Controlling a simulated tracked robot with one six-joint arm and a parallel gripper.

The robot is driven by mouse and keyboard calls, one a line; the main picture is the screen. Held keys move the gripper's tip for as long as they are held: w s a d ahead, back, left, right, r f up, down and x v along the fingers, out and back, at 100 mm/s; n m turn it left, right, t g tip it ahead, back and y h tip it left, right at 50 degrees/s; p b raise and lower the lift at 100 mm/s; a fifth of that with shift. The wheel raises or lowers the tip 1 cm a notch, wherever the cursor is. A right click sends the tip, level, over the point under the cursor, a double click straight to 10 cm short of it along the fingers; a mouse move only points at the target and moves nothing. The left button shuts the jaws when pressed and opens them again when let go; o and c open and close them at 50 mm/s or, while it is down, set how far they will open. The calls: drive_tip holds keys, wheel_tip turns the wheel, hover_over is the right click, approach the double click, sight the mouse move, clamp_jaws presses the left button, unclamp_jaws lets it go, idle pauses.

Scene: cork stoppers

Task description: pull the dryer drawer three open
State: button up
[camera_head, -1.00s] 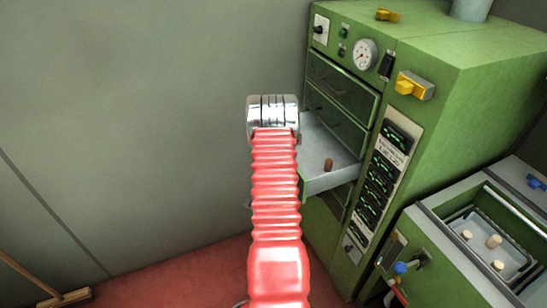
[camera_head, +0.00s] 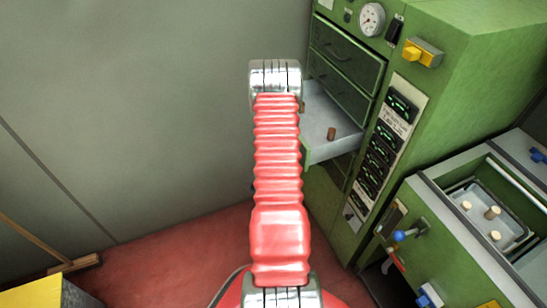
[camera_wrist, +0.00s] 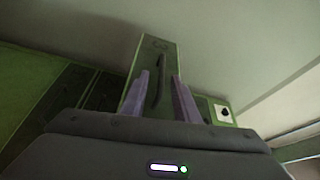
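The green dryer (camera_head: 445,95) stands at the right in the head view. Its third drawer (camera_head: 345,147) from the top sticks out, showing a grey inside with one cork stopper (camera_head: 331,134). My arm hides the drawer's front in the head view. In the wrist view the green drawer front (camera_wrist: 168,57), marked with what looks like a 3, lies ahead of my gripper (camera_wrist: 160,76). Its dark upright handle (camera_wrist: 158,64) shows between my two fingers. The fingers are apart, with a visible gap around the handle; I cannot tell whether either touches it.
Two shut drawers (camera_head: 340,68) lie above the open one. A lower green unit (camera_head: 440,215) with a tray of cork stoppers (camera_head: 490,222) stands at the right. A broom (camera_head: 72,264) and a yellow object (camera_head: 45,292) are at the lower left. Red floor (camera_head: 180,250) is clear between.

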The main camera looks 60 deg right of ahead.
drive_tip(key=v, duration=0.7)
drive_tip(key=shift+s+a, duration=0.2)
drive_tip(key=shift+a, duration=0.05)
drive_tip(key=shift+f, duration=0.1)
